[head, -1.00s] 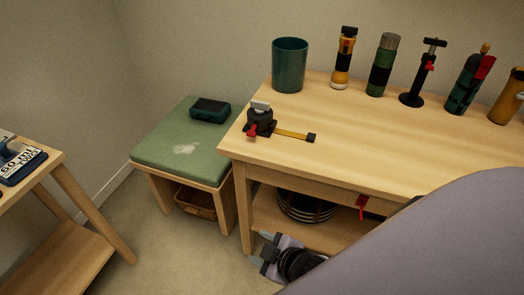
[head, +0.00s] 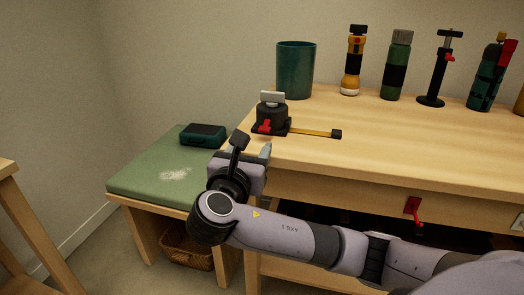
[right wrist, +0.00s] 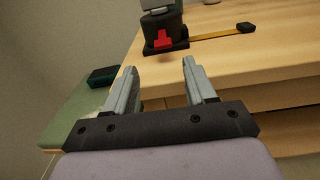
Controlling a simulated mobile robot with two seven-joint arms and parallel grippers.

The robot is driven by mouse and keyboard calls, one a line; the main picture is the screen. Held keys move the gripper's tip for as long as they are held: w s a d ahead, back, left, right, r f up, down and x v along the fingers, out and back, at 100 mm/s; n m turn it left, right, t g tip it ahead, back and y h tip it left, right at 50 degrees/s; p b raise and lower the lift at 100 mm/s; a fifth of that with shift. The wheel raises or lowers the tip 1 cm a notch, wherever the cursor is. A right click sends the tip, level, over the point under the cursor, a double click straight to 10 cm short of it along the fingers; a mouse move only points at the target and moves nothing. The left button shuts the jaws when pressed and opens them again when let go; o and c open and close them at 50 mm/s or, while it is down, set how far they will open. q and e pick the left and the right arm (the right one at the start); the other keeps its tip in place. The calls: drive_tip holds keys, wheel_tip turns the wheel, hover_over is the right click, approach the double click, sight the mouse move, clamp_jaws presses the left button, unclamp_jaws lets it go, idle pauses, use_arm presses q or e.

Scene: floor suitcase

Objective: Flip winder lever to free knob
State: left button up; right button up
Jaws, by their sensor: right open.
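The winder (head: 271,114) stands near the left front corner of the wooden workbench. It has a dark round body, a pale grey knob (head: 272,98) on top and a red lever (head: 265,126) low on its front. In the right wrist view the red lever (right wrist: 163,40) shows beyond the fingers. My right gripper (head: 250,150) is open and empty, just in front of the bench corner. Its fingertips (right wrist: 160,68) point toward the winder, apart from it. My left gripper is not in view.
A yellow bar with a black end (head: 318,133) extends right from the winder. A green cup (head: 295,70) and several upright tools stand behind. A green-topped stool (head: 150,180) with a dark case (head: 203,134) is at left. A red lever (head: 415,212) hangs on the bench front.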

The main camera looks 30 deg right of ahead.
sight(264, 129)
drive_tip(key=shift+h, duration=0.3)
drive_tip(key=b+x, duration=0.2)
drive_tip(key=x, duration=0.3)
drive_tip(key=shift+w+d+r, duration=0.1)
drive_tip(key=shift+d, duration=0.35)
drive_tip(key=shift+w+d+b, duration=0.35)
drive_tip(key=shift+w+d, duration=0.1)
drive_tip(key=shift+d, duration=0.05)
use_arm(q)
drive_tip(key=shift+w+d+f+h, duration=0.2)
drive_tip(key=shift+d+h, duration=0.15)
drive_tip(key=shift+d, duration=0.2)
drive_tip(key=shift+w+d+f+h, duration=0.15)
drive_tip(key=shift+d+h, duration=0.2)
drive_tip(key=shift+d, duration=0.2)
use_arm(e)
drive_tip(key=shift+r, duration=0.1)
clamp_jaws()
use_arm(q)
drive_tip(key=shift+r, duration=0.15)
